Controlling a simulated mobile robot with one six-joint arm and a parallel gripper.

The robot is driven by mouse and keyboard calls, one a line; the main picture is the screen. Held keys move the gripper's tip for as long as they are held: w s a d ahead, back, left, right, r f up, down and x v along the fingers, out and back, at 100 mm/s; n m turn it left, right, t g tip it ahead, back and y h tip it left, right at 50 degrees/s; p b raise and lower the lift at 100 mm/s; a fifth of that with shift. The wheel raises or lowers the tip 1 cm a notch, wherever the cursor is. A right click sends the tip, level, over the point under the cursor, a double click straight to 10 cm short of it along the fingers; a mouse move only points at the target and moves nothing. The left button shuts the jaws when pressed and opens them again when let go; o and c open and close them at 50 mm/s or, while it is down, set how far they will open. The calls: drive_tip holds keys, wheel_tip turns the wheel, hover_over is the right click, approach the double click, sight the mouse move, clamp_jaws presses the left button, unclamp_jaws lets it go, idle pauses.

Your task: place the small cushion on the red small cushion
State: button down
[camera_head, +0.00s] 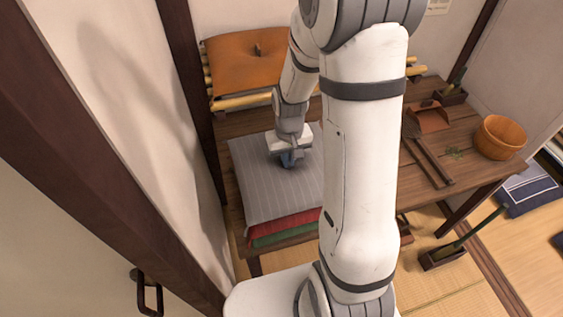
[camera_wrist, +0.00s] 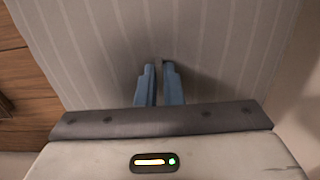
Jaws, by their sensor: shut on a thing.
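A grey striped small cushion (camera_head: 255,190) lies on top of a stack on the wooden table, at the left in the head view. Under it is the red small cushion (camera_head: 285,226), showing only at its front edge. My gripper (camera_head: 290,158) points down at the middle of the grey cushion, its blue fingers close together. In the wrist view the grey cushion (camera_wrist: 215,40) fills most of the picture, and my gripper (camera_wrist: 159,66) is shut on a bit of its cloth. My arm hides the cushion's right part in the head view.
A green cushion (camera_head: 285,236) lies under the red one. A wooden bucket (camera_head: 499,137), a dustpan (camera_head: 428,117) and a brush are at the table's right. A wall stands close on the left.

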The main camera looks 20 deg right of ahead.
drive_tip(key=shift+f, duration=0.95)
drive_tip(key=shift+f, duration=0.15)
drive_tip(key=c, duration=1.6)
unclamp_jaws()
drive_tip(key=shift+o, duration=0.2)
